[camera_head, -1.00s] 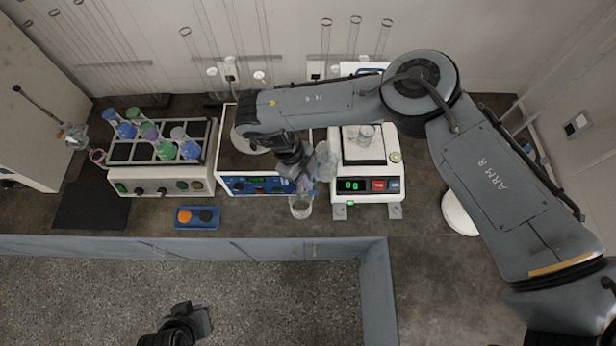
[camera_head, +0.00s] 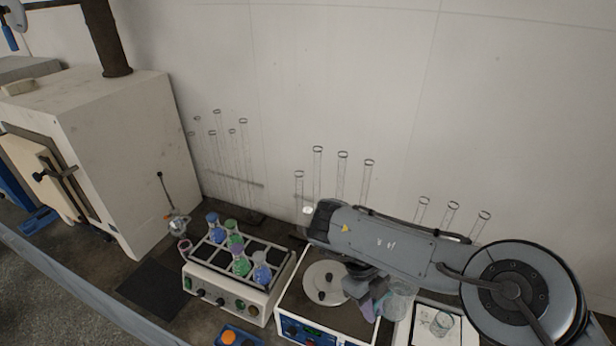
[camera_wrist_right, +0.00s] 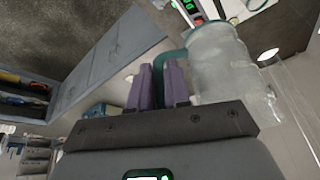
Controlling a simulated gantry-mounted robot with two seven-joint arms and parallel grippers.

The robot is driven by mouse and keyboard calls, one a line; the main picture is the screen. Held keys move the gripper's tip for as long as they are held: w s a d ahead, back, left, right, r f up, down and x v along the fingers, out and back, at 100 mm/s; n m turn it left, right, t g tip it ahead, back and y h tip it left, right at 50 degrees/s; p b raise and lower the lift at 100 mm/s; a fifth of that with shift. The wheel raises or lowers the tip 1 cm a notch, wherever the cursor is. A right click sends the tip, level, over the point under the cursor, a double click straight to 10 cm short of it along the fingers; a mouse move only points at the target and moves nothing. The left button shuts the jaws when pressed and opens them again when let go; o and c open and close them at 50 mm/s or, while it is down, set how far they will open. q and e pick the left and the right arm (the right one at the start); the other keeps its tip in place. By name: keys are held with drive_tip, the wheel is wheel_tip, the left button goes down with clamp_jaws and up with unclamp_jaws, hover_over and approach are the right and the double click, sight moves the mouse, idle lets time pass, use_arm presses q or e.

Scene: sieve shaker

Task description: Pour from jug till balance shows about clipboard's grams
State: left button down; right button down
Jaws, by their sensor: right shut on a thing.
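My right gripper (camera_head: 374,300) has purple fingers and is shut on the clear jug (camera_head: 397,298). In the right wrist view, the fingers (camera_wrist_right: 158,84) close around the jug's teal handle, beside the translucent jug body (camera_wrist_right: 220,62). The jug is off the bench, left of the balance (camera_head: 424,318). A small clear vessel (camera_head: 441,324) stands on the balance. The balance's front is cut off in the head view. A lit display (camera_wrist_right: 188,5) at the top of the wrist view is too cropped to read. I cannot make out the clipboard.
Left of the jug is a blue-fronted device (camera_head: 315,334) with a round lidded top. A dark mat (camera_head: 150,287) and a white furnace (camera_head: 125,150) are at left. Tall glass tubes (camera_head: 342,180) line the wall.

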drive_tip(key=a+r+n+t+h, duration=0.1)
drive_tip(key=a+r+n+t, duration=0.25)
drive_tip(key=r+n, duration=0.75)
drive_tip(key=s+a+r+n+t+y, duration=0.3)
drive_tip(key=s+n, duration=0.3)
drive_tip(key=n, duration=0.8)
drive_tip(key=shift+s+a+r+t, duration=0.15)
drive_tip(key=shift+a+r+t, duration=0.1)
drive_tip(key=shift+a+t, duration=0.35)
drive_tip(key=shift+d, duration=0.1)
drive_tip(key=shift+r, duration=0.1)
